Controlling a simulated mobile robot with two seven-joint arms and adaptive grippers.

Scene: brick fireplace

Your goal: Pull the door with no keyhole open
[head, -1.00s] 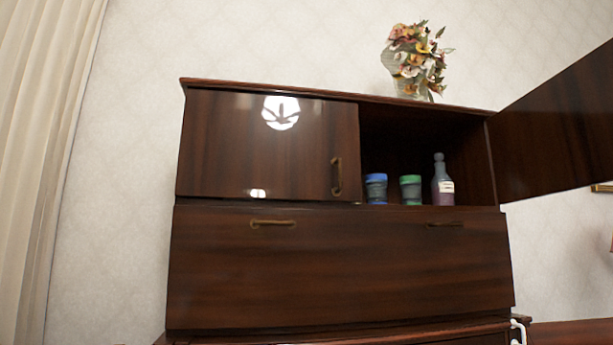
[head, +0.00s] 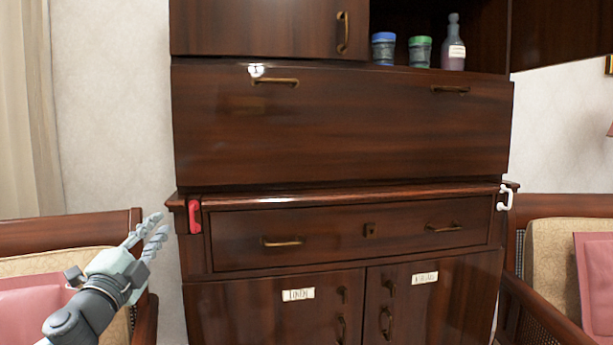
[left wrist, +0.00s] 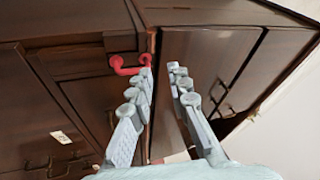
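A dark wooden cabinet fills the middle of the head view. Its upper left door (head: 260,28) is shut, with a brass handle (head: 343,32) and no visible keyhole. Two shut lower doors, the left (head: 250,318) and right (head: 445,300), carry white labels, brass handles and small plates too small to read as keyholes. A red handle (head: 194,216) sits at the cabinet's left front corner; it also shows in the left wrist view (left wrist: 128,68). My left gripper (head: 157,228) is open and empty, left of the red handle and apart from it. My right gripper is not in view.
A white handle (head: 505,197) is at the right corner. The upper right door (head: 565,30) stands open beside a shelf with two jars and a bottle (head: 453,48). Chairs with pink cushions (head: 597,280) flank the cabinet. A drawer (head: 330,232) has a central plate.

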